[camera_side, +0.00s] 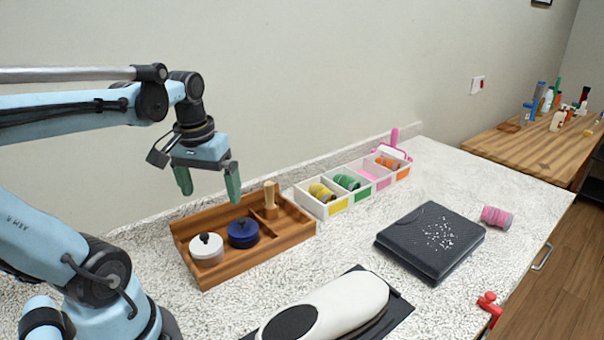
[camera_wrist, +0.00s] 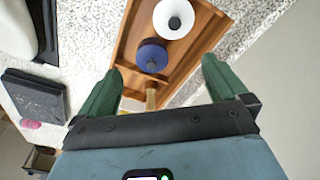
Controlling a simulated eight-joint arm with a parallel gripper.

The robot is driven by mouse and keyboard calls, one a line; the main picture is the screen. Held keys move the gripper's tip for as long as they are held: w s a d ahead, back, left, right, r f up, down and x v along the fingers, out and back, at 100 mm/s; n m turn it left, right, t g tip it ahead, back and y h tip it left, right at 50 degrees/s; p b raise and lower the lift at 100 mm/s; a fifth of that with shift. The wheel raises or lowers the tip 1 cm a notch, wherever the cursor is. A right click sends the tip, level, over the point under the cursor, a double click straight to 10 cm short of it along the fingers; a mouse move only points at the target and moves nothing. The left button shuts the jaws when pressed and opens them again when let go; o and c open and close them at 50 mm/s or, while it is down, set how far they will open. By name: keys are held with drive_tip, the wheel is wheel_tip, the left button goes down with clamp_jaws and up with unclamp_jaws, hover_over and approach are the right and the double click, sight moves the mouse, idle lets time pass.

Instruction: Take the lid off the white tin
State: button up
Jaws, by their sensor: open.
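The white tin (camera_side: 207,251) stands upright in the left part of a wooden tray (camera_side: 198,279), with a round dark knob on its top. In the wrist view the white tin (camera_wrist: 176,31) shows from above near the top edge, its lid in place.
A wooden peg-like piece (camera_side: 270,200) stands at the tray's back right. A white divided box (camera_side: 330,209) with coloured spools is farther right. A dark case (camera_side: 430,242), a pink roll (camera_side: 496,217), a white device (camera_side: 327,312) and a red item (camera_side: 489,307) lie on the counter.

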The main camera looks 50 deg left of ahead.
drive_tip(key=s+a+n, duration=0.1)
drive_tip(key=s+a, duration=0.1)
drive_tip(key=g, duration=0.1)
hover_over(204, 235)
drive_tip(key=shift+n+h, duration=0.3)
drive_tip(key=f, duration=0.5)
drive_tip(key=shift+w+a+f, duration=0.1)
drive_tip(key=shift+a+f, duration=0.1)
drive_tip(key=shift+f, duration=0.2)
drive_tip(key=shift+d+f, duration=0.2)
drive_tip(key=shift+f, duration=2.55)
drive_tip(key=c, duration=1)
